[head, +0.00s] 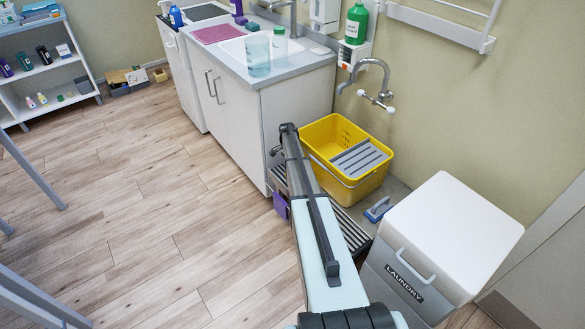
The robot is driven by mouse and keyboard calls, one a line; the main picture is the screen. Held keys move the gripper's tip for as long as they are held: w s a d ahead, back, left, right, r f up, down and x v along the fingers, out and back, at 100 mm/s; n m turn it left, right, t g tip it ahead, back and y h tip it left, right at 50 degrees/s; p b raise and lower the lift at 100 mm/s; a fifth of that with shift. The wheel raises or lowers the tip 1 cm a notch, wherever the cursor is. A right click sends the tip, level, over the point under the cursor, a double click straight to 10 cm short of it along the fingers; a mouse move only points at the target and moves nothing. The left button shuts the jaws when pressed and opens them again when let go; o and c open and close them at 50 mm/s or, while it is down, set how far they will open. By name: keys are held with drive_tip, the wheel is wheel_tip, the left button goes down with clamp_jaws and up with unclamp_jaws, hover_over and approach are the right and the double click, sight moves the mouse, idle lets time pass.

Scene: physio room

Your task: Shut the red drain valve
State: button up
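I see no red drain valve in the head view; it may be hidden behind my arm, the bucket or the cabinet. My arm reaches from the bottom edge up to the cabinet's right front corner and covers part of the floor there. I cannot make out my gripper or its fingertips. A yellow mop bucket (322,140) with a grey wringer (360,158) stands just right of my arm, on a low grated floor basin (350,227). A wall tap (373,66) with white-ended handles is above the bucket.
A white sink cabinet (240,107) stands left of the bucket. A white laundry bin (451,227) stands close on the right. A blue-handled brush (378,210) lies between bucket and bin. A purple object (281,205) is beside my arm. The wooden floor (150,200) at left is clear.

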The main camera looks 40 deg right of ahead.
drive_tip(key=shift+c, duration=0.4)
clamp_jaws()
drive_tip(key=shift+n, duration=0.3)
drive_tip(key=n, duration=0.3)
drive_tip(key=shift+s+a+h, duration=0.1)
drive_tip(key=shift+s+h, duration=0.15)
drive_tip(key=shift+h, duration=0.15)
drive_tip(key=n, duration=0.5)
drive_tip(key=shift+s+h, duration=0.2)
drive_tip(key=shift+h, duration=0.2)
drive_tip(key=n+t, duration=0.1)
drive_tip(key=n, duration=0.4)
drive_tip(key=shift+s+h, duration=0.15)
drive_tip(key=shift+h, duration=0.15)
drive_tip(key=shift+d+n+t, duration=0.15)
drive_tip(key=shift+n+t, duration=0.1)
drive_tip(key=shift+n, duration=0.8)
drive_tip(key=shift+d+n+t, duration=0.15)
drive_tip(key=shift+n+t, duration=0.1)
drive_tip(key=shift+n, duration=0.8)
